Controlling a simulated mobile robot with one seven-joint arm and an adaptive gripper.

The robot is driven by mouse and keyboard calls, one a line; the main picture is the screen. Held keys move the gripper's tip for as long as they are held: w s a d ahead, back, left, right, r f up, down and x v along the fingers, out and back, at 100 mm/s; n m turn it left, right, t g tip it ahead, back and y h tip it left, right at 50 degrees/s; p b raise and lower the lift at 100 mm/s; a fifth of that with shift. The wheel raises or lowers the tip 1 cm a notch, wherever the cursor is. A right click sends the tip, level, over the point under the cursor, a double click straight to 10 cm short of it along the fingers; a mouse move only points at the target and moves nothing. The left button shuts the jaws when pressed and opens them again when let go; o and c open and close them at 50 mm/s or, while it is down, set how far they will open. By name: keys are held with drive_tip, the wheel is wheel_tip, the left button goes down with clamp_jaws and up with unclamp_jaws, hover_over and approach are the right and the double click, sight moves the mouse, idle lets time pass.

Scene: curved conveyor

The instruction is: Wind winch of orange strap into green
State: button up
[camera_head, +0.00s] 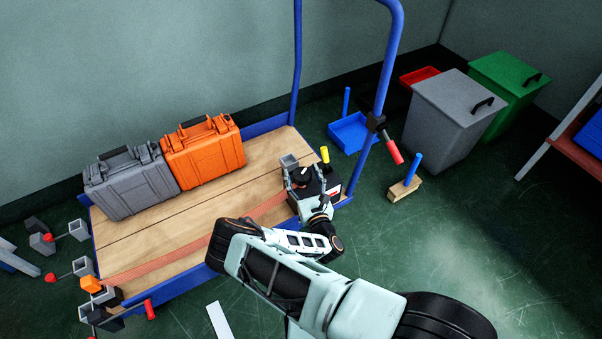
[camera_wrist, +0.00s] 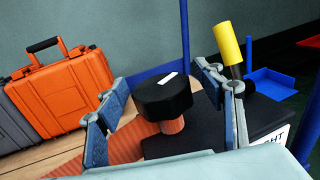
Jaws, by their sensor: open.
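The orange strap (camera_head: 180,252) runs along the front of the wooden cart deck to a black winch box at the right end. In the wrist view the strap (camera_wrist: 118,150) leads to a black knob (camera_wrist: 165,94) with a white mark on top and an orange part below it. My gripper (camera_head: 305,178) is open over the box. In the wrist view its fingers (camera_wrist: 165,112) stand on either side of the knob, with gaps visible. A yellow-handled lever (camera_wrist: 228,48) rises right of the knob. No green marking shows on the winch; the box's label is partly hidden.
An orange case (camera_head: 203,153) and a grey case (camera_head: 130,183) stand on the deck's rear left. The cart's blue push handle (camera_head: 382,75) rises at the right end. Grey (camera_head: 450,120) and green (camera_head: 508,85) bins stand on the floor behind.

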drive_tip(key=c, duration=1.2)
drive_tip(key=shift+m+h, duration=0.4)
drive_tip(key=shift+h, duration=0.2)
drive_tip(key=m+t+h, duration=0.1)
drive_tip(key=m+h, duration=0.1)
drive_tip(key=shift+a+h, duration=0.1)
drive_tip(key=shift+h, duration=0.3)
drive_tip(key=m+h+b, duration=0.1)
drive_tip(key=h, duration=0.2)
drive_tip(key=m+h+b, duration=0.1)
drive_tip(key=m+h, duration=0.1)
drive_tip(key=shift+f+m+h, duration=0.2)
drive_tip(key=shift+m+h, duration=0.1)
drive_tip(key=shift+h, duration=0.1)
drive_tip(key=m+g+h, duration=0.2)
drive_tip(key=h, duration=0.1)
drive_tip(key=m+g+h+b, duration=0.1)
drive_tip(key=m+h, duration=0.2)
drive_tip(key=h, duration=0.1)
drive_tip(key=shift+r+g, duration=0.15)
drive_tip(key=shift+g, duration=0.25)
drive_tip(key=shift+m+g+h, duration=0.3)
drive_tip(key=shift+h, duration=0.1)
